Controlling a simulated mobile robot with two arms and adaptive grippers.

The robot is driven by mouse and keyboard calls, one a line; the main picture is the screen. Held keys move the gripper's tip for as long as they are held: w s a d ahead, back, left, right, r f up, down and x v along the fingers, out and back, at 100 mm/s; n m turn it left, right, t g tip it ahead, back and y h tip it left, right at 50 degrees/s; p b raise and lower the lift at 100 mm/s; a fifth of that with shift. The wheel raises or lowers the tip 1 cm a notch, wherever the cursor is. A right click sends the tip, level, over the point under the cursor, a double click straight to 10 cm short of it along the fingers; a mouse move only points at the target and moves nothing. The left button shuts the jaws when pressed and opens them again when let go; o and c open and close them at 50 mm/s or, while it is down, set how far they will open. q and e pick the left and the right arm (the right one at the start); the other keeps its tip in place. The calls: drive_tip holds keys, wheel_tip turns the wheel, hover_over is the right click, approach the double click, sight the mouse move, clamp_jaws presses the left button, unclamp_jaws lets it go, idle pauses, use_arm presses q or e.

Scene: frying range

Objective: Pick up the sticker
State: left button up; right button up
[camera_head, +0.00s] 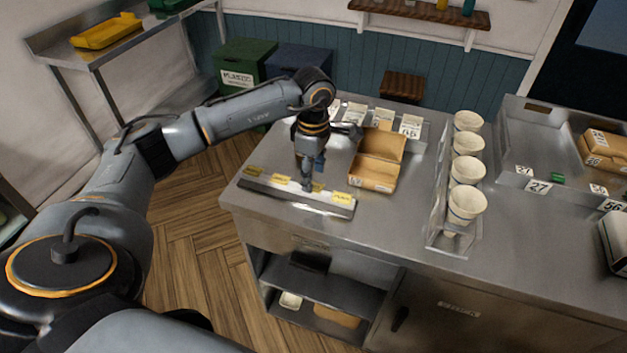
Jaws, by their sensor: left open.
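Several yellow stickers sit in a row along a pale strip (325,201) at the front left of the steel counter. One sticker (253,170) is at the left end, another sticker (281,178) is beside it, and one more sticker (342,197) is near the right end. My left gripper (308,185) points down over the middle of the strip, between these stickers. It is open. Its fingers hide part of the strip, and I cannot tell whether they touch it. My right gripper is not in view.
An open cardboard box (372,180) stands right of the strip. Several paper cups stand in a clear holder (436,225). Labelled containers (383,117) stand behind the gripper. A metal tray (515,150) is at the right. The counter front between strip and cup holder is bare.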

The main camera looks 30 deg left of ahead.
use_arm(q)
drive_tip(key=shift+f, duration=0.9)
drive_tip(key=shift+f+b, duration=0.25)
drive_tip(key=shift+b, duration=0.05)
drive_tip(key=c, duration=0.8)
